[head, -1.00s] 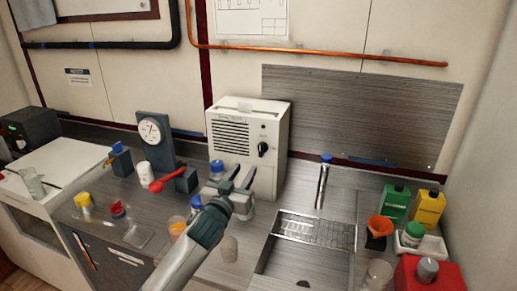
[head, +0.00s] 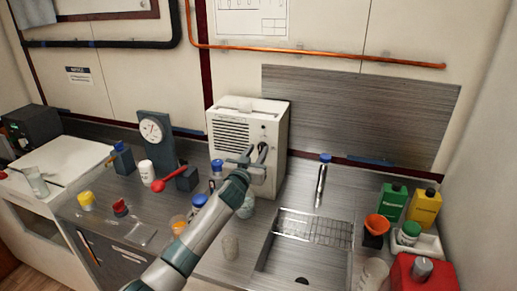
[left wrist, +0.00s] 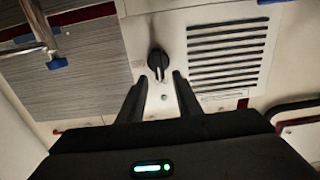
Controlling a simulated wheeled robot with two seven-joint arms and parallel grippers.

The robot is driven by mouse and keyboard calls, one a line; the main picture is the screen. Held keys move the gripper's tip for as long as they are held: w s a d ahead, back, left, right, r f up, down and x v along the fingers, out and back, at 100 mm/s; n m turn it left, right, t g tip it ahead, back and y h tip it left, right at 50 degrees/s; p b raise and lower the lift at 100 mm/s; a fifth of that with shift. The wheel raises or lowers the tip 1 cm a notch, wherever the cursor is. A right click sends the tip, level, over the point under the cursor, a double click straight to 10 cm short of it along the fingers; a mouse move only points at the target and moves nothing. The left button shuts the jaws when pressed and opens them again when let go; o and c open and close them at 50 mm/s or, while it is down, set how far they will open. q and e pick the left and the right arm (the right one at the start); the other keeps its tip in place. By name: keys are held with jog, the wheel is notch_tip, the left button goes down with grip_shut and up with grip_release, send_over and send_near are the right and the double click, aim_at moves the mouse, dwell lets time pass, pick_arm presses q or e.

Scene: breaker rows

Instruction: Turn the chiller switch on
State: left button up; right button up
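The chiller (head: 232,132) is a white box with a slatted vent, standing on the counter against the back wall. Its switch is a black rotary knob, seen in the left wrist view (left wrist: 158,62) with its pointer end toward the gripper. In the head view the knob is mostly hidden behind my gripper. My left gripper (head: 254,156) is at the chiller's front. In the left wrist view my left gripper (left wrist: 160,82) is open, its two fingers on either side of the knob's lower end; I cannot tell whether they touch it. My right gripper is not in view.
A sink (head: 300,262) with a wire rack (head: 312,228) lies right of the chiller. Green (head: 393,203) and yellow (head: 425,208) containers stand at the right.

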pick_arm(q)
jog(key=shift+x, duration=0.9)
jog(key=shift+c, duration=0.7)
grip_shut()
